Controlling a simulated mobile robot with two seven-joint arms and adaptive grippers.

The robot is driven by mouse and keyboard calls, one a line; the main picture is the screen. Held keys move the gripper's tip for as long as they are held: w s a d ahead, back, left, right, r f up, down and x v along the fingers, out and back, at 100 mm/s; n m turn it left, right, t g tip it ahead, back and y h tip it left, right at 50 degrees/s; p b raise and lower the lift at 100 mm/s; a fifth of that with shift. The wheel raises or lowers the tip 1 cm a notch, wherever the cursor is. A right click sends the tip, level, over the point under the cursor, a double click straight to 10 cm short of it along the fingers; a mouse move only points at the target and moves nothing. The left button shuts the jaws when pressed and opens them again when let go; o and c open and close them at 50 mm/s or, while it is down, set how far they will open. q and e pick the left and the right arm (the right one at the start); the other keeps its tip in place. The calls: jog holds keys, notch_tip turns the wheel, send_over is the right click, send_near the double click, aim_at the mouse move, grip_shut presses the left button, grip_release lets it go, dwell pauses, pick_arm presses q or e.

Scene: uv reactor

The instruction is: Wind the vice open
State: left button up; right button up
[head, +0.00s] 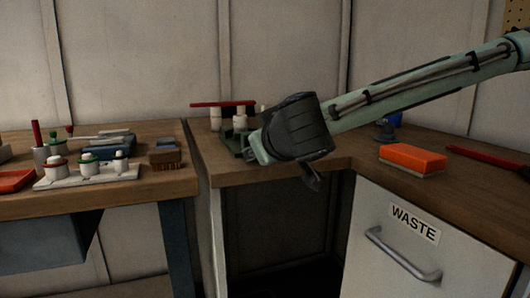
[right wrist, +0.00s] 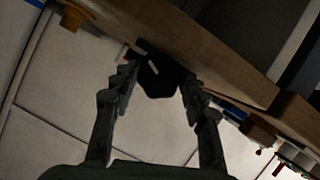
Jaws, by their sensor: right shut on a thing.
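In the right wrist view, a dark block-like part (right wrist: 160,78) at the bench's front edge lies between my right gripper's fingertips (right wrist: 159,88). I take it for part of the vice, but cannot tell which part. The fingers are shut on it from both sides. In the head view my right arm comes in from the right, and its dark wrist hides most of the gripper (head: 312,178) and the vice near the bench corner. My left gripper is not in view.
A green-based device with a red lever (head: 222,104) stands just behind my right wrist. An orange-and-white block (head: 412,158) lies on the right bench (head: 345,155), above the WASTE cabinet (head: 400,235). The left bench holds a white tray (head: 85,180) with several jars.

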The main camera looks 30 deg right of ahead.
jog(key=shift+r, duration=0.1)
jog(key=o, duration=1.2)
jog(key=shift+c, duration=0.2)
notch_tip(320, 180, up, 10)
